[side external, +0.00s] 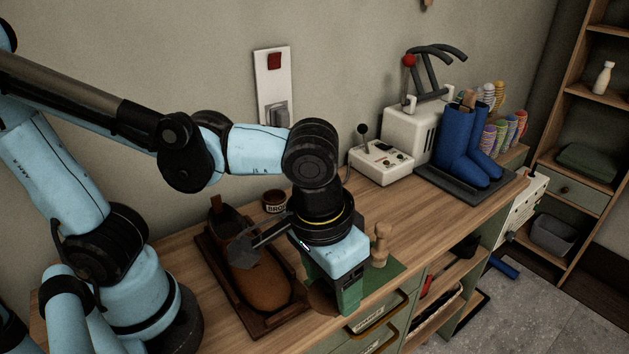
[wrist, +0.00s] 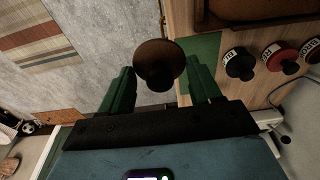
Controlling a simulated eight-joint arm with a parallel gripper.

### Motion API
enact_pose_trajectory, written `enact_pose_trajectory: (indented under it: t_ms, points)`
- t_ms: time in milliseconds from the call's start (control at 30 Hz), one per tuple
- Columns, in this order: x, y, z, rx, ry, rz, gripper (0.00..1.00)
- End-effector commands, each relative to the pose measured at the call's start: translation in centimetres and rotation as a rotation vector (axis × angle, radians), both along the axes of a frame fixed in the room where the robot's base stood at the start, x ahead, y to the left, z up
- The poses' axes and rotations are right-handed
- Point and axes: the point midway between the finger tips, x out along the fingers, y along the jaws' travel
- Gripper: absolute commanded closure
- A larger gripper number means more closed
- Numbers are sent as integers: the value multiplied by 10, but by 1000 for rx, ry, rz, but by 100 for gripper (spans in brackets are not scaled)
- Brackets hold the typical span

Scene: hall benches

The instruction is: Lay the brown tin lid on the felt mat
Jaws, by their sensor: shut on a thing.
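My gripper (side external: 347,300) points down over the front part of the bench, at the front edge of the green felt mat (side external: 393,277). It is shut on the brown tin lid (side external: 320,298), which shows as a brown disc partly hidden behind the fingers. In the wrist view the round dark brown lid (wrist: 159,62) sits between my two green fingertips, held by its edges. The mat (wrist: 203,57) shows to the right of the lid there. I cannot tell how high the lid is above the mat.
A brown shoe (side external: 263,287) lies on a wooden tray left of my gripper. A pale wooden peg-shaped item (side external: 379,246) stands on the mat's far side. A labelled tin (side external: 274,201) stands behind; several tins show in the wrist view (wrist: 240,64). Blue boots (side external: 463,145) stand farther right.

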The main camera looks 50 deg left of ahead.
Motion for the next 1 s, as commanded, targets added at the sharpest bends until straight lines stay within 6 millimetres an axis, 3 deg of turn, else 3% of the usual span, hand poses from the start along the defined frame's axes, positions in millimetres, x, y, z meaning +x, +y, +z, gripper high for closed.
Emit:
enact_pose_trajectory:
  t_ms: [167,700,1000]
  points:
    - [0,0,-5,0,-2,4,66]
    - [70,64,-62,-1,-2,6,66]
    - [81,74,-75,0,-2,0,66]
